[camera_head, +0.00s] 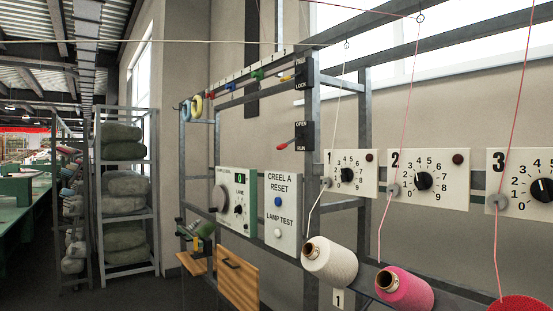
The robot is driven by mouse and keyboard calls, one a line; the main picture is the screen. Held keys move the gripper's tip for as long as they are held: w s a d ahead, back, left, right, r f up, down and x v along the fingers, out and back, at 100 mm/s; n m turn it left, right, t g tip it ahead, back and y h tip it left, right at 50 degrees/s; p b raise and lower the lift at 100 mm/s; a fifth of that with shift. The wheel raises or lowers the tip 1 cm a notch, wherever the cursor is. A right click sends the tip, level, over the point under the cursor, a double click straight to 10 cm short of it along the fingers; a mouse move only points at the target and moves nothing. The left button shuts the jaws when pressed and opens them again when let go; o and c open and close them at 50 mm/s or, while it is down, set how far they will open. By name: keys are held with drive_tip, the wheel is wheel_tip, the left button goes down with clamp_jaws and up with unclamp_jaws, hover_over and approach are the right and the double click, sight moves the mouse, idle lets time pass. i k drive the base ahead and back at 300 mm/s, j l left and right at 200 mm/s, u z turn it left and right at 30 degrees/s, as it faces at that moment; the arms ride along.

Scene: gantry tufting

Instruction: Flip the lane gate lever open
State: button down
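My gripper is not in view. A small lever with a red tip (284,147) sticks out to the left from a dark plate (304,136) on the grey upright. The plate has a word like "OPEN" or "OPER" at its top and "RUN" near its bottom. Above it, a lever with a yellow tip (288,78) sticks out left from another dark plate (303,73) marked "LOCK". Small red, green and blue pieces sit along a pale rail further left, including a green one (258,74). No label reads "lane gate", so I cannot tell which is the named lever.
A "CREEL A RESET" panel (285,209) and a control box with a dial (233,203) are on the frame. Numbered dial plates (354,157) continue right. Thread runs from a white cone (331,262) and a pink cone (404,288). Shelving (154,205) stands left; dark floor shows between.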

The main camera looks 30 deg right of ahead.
sight(282, 146)
drive_tip(key=i+l, duration=0.2)
drive_tip(key=i, duration=0.15)
drive_tip(key=i+l, duration=0.2)
drive_tip(key=i, duration=0.2)
drive_tip(key=i+l, duration=0.2)
drive_tip(key=i, duration=0.15)
drive_tip(key=l+z, duration=0.05)
